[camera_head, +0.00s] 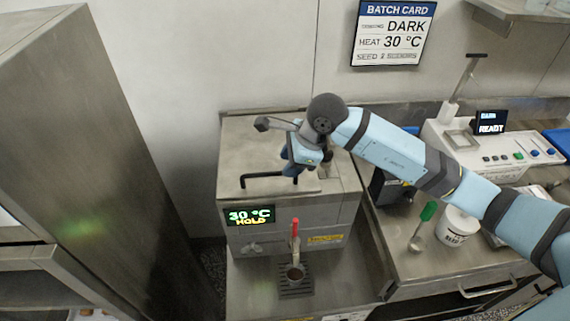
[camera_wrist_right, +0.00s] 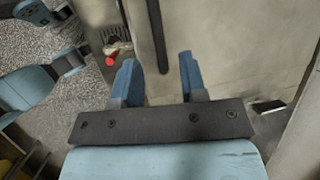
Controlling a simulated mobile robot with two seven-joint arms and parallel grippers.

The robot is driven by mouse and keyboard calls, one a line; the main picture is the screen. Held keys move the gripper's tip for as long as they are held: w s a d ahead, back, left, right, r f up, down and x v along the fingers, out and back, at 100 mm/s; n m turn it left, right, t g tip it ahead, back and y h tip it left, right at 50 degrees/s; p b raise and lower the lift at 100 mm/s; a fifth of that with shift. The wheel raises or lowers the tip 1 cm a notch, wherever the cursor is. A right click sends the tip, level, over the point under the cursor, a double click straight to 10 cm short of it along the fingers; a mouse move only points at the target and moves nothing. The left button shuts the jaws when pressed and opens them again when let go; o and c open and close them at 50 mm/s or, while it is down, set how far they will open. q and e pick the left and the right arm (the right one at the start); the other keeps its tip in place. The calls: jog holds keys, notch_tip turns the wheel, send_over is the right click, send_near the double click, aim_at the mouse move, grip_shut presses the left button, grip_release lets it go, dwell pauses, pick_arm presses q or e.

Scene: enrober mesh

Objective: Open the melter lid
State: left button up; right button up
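The melter (camera_head: 335,215) is a steel box whose display reads 30 °C HOLD. Its flat lid (camera_head: 240,160) lies closed on top. A black bar handle (camera_head: 262,177) runs along the lid's front part; it also shows in the right wrist view (camera_wrist_right: 156,30). My right gripper (camera_head: 297,165) is over the lid, near the handle's right end, pointing down. In the right wrist view its two blue fingers (camera_wrist_right: 158,75) are apart, and the handle's end appears between them. Whether they touch the handle I cannot tell. My left gripper is not in view.
A red-handled tap (camera_head: 295,230) stands at the melter's front above a drain grate. To the right, a counter holds a white tub (camera_head: 457,226), a green-handled tool (camera_head: 422,226) and a white machine (camera_head: 500,150). A tall steel cabinet (camera_head: 85,140) stands left.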

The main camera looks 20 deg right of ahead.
jog(key=shift+x, duration=1.55)
jog(key=shift+c, duration=0.2)
grip_shut()
jog(key=shift+w+r, duration=0.1)
